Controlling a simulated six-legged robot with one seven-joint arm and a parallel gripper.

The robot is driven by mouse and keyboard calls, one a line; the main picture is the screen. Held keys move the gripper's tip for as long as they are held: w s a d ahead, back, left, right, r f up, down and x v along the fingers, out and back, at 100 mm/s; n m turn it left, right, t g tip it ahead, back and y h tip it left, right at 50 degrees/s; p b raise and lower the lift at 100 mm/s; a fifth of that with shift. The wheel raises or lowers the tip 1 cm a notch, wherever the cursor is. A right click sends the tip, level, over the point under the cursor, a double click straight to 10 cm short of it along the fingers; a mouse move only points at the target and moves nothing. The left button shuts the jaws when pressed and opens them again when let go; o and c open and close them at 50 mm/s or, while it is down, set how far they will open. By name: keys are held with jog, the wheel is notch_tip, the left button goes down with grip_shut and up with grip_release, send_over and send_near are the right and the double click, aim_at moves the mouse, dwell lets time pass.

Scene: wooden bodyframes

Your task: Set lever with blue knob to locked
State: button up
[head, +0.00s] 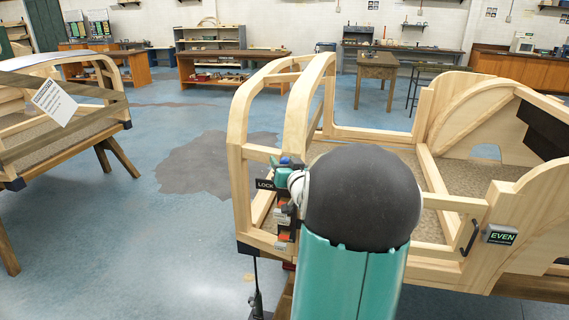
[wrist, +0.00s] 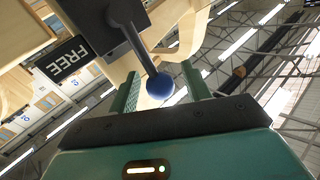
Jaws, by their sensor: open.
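The blue knob (wrist: 160,87) sits at the end of a dark lever (wrist: 130,35) in the wrist view. The lever comes out of a dark mount on the wooden frame. My gripper (wrist: 161,70) is open, with one green finger on each side of the knob; I cannot tell whether either finger touches it. A "FREE" label (wrist: 67,60) is beside the lever. In the head view a "LOCK" label (head: 265,184) is on the frame's near left post, beside my gripper. My own arm hides much of the lever area there.
The wooden bodyframe (head: 240,120) surrounds the lever area and extends right. An "EVEN" sign (head: 500,235) and a black handle (head: 469,238) are on its right side. Another frame on trestles (head: 118,157) stands at left. The blue floor between them is open.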

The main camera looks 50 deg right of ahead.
jog(key=shift+c, duration=0.2)
grip_shut()
